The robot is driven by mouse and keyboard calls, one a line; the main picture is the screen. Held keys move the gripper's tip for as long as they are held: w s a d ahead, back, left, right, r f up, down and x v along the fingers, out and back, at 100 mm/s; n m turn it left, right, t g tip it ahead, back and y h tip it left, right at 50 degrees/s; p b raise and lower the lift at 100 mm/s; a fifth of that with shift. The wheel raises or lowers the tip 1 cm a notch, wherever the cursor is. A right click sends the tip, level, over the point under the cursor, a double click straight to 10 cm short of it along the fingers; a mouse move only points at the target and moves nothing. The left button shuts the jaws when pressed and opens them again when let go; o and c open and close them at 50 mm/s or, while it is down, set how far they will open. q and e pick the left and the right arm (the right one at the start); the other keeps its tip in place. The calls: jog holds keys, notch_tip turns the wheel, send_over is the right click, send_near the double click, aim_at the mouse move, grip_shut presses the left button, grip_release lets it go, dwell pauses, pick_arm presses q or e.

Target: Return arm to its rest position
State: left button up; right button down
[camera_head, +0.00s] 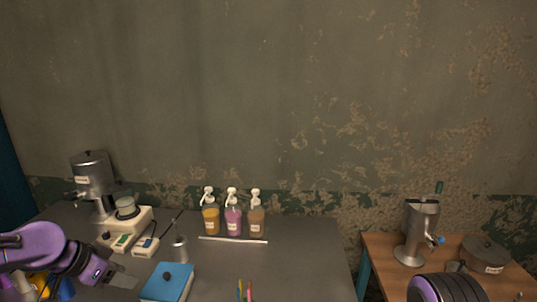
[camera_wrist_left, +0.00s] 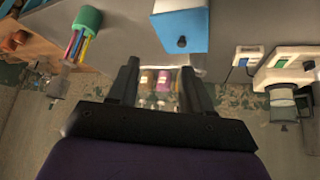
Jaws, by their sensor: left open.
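My left arm comes in from the left edge of the head view, low over the dark table (camera_head: 300,262). Its gripper (camera_head: 124,279) points right, just left of a blue box (camera_head: 168,281) with a dark knob. In the left wrist view the two black fingers of this gripper (camera_wrist_left: 158,78) stand apart with nothing held between them. Pump bottles show in the distance through the gap. Part of my right arm shows at the bottom right of the head view; its gripper is out of the picture.
A metal machine (camera_head: 92,178) stands at the back left. A metal cup (camera_head: 179,249) stands behind the blue box. Pump bottles (camera_head: 233,220) stand at the back, with a white stick (camera_head: 233,240) before them. A metal dispenser (camera_head: 418,232) and round pot (camera_head: 484,254) are on the wooden table (camera_head: 385,245).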

pick_arm(q)
jog(key=s+d+f+n+t+y+b, duration=0.1)
jog(key=d+f+n+t+y+b, duration=0.15)
jog(key=f+n, duration=0.55)
jog(key=s+d+f+n+t+y+b, duration=0.1)
jog(key=f+n+t+y, duration=0.15)
jog(key=f+n, duration=0.5)
jog(key=s+d+f+m+g+y+b, duration=0.1)
jog(key=s+f+g+b, duration=0.3)
jog(key=s+f, duration=2)
jog(key=s+m+g+y, duration=0.1)
jog(key=s+g, duration=0.2)
jog(key=s, duration=0.1)
jog(key=shift+f+b, duration=0.2)
jog(key=shift+b, duration=0.2)
jog(key=shift+m, duration=0.25)
